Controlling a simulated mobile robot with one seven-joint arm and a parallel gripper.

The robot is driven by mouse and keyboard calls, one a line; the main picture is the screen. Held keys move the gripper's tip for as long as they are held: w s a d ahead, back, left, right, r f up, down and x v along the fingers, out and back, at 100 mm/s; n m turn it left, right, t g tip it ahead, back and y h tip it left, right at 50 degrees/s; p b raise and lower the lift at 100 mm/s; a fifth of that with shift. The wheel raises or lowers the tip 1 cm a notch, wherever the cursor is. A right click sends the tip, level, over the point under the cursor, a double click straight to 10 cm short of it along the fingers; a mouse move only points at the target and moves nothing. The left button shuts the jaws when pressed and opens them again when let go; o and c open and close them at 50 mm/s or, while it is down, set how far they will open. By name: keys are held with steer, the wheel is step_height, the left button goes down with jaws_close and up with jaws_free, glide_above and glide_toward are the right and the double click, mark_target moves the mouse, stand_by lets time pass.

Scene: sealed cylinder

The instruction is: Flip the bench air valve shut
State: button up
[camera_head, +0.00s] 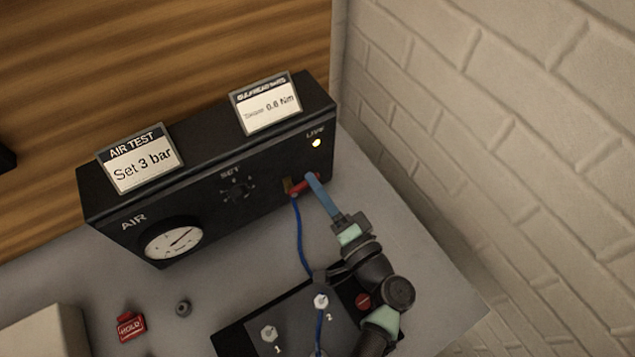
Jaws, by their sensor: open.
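The bench air valve has a red lever (298,187) low on the right of the black air test box (125,215). The lever lies roughly along the box front, beside a brass fitting (288,184) with a blue hose (299,235) below it. My gripper (311,178) reaches up from the lower right with its blue fingers at the lever's right end. The jaws are open. The fingers overlap the lever in the picture, and I cannot tell whether they touch it. They hide part of it.
The box carries a gauge (174,239), a SET knob (238,190) and a lit yellow lamp (316,143). A black plate (235,337) with numbered fittings lies in front. A red HOLD tag (130,327) and a small grey part (183,308) lie left. A brick wall (490,130) bounds the right.

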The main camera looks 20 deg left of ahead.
steer(key=shift+w+a, duration=0.15)
steer(key=shift+a, duration=0.1)
jaws_close()
steer(key=shift+f+m+b, duration=0.25)
steer(key=shift+f+m, duration=0.05)
steer(key=shift+m, duration=0.5)
steer(key=shift+f+m+b, duration=0.25)
steer(key=shift+f+m, duration=0.05)
steer(key=shift+m, duration=0.5)
steer(key=shift+d, duration=0.1)
